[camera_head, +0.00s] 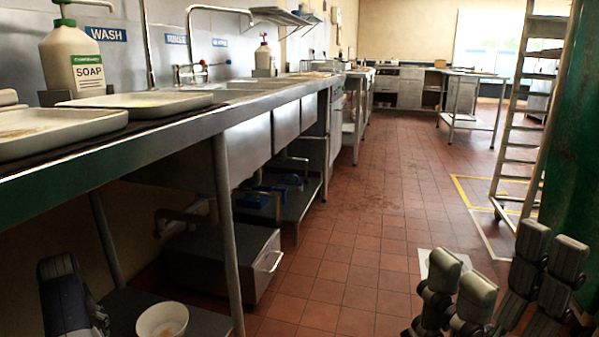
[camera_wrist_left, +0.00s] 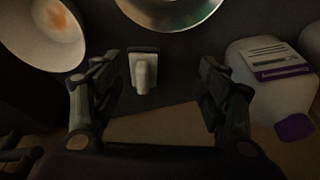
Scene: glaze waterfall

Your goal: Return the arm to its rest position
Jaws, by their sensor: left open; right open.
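My right gripper (camera_head: 504,275) is at the bottom right of the head view, its fingers apart and nothing between them. Part of my left arm (camera_head: 70,295) shows at the bottom left, below the counter edge. In the left wrist view my left gripper (camera_wrist_left: 160,88) is open, its fingers wide apart. A small white object (camera_wrist_left: 143,72) shows between and beyond the fingers. No contact with it can be seen.
A white stained bowl (camera_wrist_left: 45,35), a metal rim (camera_wrist_left: 170,15) and a white jug (camera_wrist_left: 265,80) lie around my left gripper. The steel counter (camera_head: 170,118) overhangs a lower shelf with a bowl (camera_head: 162,320). A ladder-like rack (camera_head: 520,130) stands right. The tiled floor (camera_head: 365,230) is open.

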